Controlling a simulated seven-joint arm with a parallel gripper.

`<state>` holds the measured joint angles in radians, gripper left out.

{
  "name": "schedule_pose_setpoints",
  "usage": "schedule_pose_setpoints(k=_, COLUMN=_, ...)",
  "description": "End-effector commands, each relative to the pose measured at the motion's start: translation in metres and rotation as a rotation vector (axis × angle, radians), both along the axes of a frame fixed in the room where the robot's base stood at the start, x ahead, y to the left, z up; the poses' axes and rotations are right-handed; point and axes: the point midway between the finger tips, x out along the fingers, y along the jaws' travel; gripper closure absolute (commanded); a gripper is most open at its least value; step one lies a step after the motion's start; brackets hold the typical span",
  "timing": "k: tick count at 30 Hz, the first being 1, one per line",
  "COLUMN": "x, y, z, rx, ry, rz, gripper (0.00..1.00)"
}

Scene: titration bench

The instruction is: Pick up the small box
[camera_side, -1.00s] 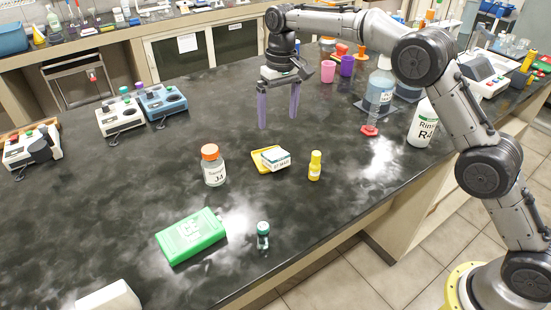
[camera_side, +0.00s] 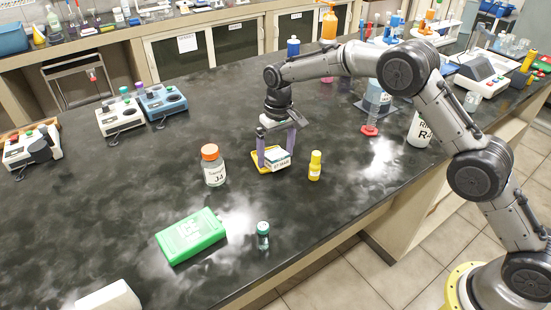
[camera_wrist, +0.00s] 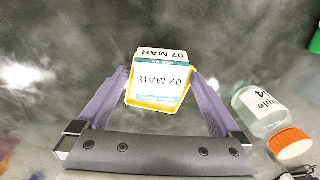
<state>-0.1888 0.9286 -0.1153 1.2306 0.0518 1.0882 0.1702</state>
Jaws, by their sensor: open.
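The small box (camera_side: 278,159) is white with a teal band and printed text. It rests on a yellow tray (camera_side: 258,167) on the dark bench. In the wrist view the small box (camera_wrist: 161,76) lies between the two purple fingers, and the yellow tray (camera_wrist: 150,104) shows around its edge. My gripper (camera_side: 276,160) points down over the box, with one finger on each side. In the wrist view my gripper (camera_wrist: 160,88) is open; I cannot tell whether a finger touches the box. The far finger's tip is partly hidden behind the box in the side view.
A jar with an orange lid (camera_side: 212,166) stands left of the tray, and a small yellow bottle (camera_side: 315,166) stands close on its right. A green box (camera_side: 191,237) and a small vial (camera_side: 263,236) are nearer the front. The bench behind the tray is mostly clear.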

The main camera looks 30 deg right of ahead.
Motion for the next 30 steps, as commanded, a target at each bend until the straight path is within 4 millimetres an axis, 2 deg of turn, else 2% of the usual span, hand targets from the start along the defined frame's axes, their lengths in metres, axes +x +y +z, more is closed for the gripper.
schedule_pose_setpoints(k=6, x=-0.0001, y=0.0001, z=-0.0007, rx=0.000, ry=0.000, rz=0.000, gripper=0.02)
schedule_pose_setpoints(k=21, x=0.0000, y=0.0000, z=-0.0001, rx=0.000, ry=0.000, rz=0.000, gripper=0.92)
schedule_pose_setpoints(k=30, x=0.0003, y=0.0001, z=0.0036, rx=0.000, ry=-0.001, rz=0.000, gripper=0.93)
